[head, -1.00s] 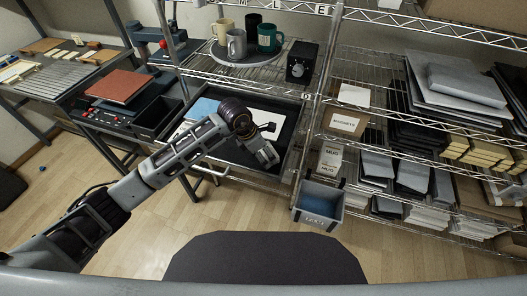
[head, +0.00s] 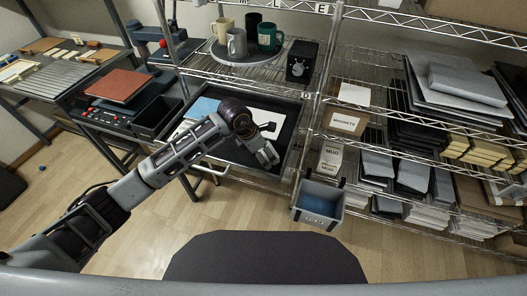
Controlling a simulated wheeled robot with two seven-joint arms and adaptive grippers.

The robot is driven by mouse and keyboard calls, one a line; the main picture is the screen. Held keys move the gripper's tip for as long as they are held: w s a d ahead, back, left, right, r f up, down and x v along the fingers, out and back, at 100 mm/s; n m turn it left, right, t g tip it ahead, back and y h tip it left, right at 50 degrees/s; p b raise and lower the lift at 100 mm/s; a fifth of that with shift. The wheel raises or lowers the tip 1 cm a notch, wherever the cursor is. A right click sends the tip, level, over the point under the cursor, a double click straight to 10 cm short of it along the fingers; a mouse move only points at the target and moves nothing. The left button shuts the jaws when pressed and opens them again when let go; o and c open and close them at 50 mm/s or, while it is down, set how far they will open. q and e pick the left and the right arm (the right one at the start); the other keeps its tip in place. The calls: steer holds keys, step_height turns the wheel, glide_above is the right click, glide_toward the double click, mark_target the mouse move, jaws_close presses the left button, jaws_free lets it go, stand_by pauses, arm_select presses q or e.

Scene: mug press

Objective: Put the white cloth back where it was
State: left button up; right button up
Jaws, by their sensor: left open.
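A flat white piece (head: 266,117), which may be the white cloth, lies in the black tray (head: 287,137) on the rack's middle level. My left arm covers part of it, and I cannot tell for sure that it is cloth. A flat light-blue piece (head: 203,106) lies at the left of the same tray. My left gripper (head: 267,158) is open, over the front right part of the tray. I see nothing between its fingers. I cannot tell whether it touches the tray. My right gripper is not in view.
Several mugs stand on a round grey tray (head: 262,58) above, beside a black box (head: 300,62). A grey bin (head: 319,205) with blue contents hangs at the rack's front. A magnets box (head: 344,122) stands right of the tray. A work table (head: 50,85) is at left.

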arm_select(q)
steer(key=shift+r, duration=0.1)
steer(key=shift+a+r, duration=0.1)
steer(key=shift+r, duration=0.15)
steer(key=v, duration=1.1)
steer(key=shift+r+b, duration=0.2)
steer(key=shift+b, duration=0.1)
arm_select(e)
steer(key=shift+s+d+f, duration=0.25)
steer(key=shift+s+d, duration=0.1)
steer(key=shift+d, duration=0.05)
arm_select(q)
steer(key=shift+s+a, duration=0.1)
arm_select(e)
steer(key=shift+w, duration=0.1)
